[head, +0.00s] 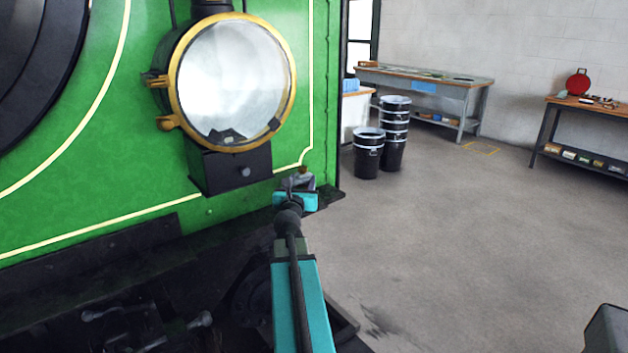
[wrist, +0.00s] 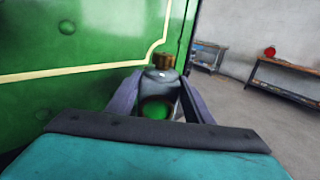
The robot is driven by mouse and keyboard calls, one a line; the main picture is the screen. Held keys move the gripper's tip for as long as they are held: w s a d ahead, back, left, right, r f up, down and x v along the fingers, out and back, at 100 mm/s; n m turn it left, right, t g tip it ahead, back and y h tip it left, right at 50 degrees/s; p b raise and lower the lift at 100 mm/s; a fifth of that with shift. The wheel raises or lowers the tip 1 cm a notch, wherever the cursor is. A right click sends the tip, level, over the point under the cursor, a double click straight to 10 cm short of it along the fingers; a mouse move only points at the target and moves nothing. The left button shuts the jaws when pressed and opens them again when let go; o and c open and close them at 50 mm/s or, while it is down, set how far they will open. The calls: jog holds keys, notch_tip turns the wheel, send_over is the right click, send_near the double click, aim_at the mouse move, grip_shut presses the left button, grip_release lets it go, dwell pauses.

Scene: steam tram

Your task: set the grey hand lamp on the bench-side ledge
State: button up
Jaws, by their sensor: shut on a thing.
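My gripper (head: 300,185) is at the far end of my teal arm, near the lower right corner of the green tram front. It is shut on the grey hand lamp (wrist: 162,78), which has a brown cap and a green lens and looks upright between the fingers in the wrist view. In the head view the lamp (head: 303,175) is small and partly hidden by my gripper. A dark ledge (head: 330,196) juts out at the tram's corner on the side toward the benches, just right of my gripper. I cannot tell whether the lamp touches it.
A large brass-rimmed headlamp (head: 236,78) on a black box (head: 230,168) is up and left of my gripper. Black bins (head: 368,155) stand on the floor behind. Workbenches (head: 430,78) line the wall. The floor to the right is open.

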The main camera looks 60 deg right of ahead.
jog(key=s+d+f+x, duration=0.1)
jog(key=s+x, duration=0.1)
jog(key=x, duration=1)
jog(key=shift+w+d, duration=0.15)
dwell(0.3)
jog(key=shift+w+d+f+b, duration=0.15)
jog(key=shift+f+b, duration=0.35)
jog(key=shift+f, duration=0.4)
jog(key=shift+s+d+f+b, duration=0.15)
jog(key=shift+f+b, duration=0.35)
jog(key=shift+f, duration=0.45)
jog(key=shift+w+f, duration=0.1)
jog(key=shift+f, duration=0.1)
jog(key=o, duration=1.6)
jog(key=shift+r, duration=0.2)
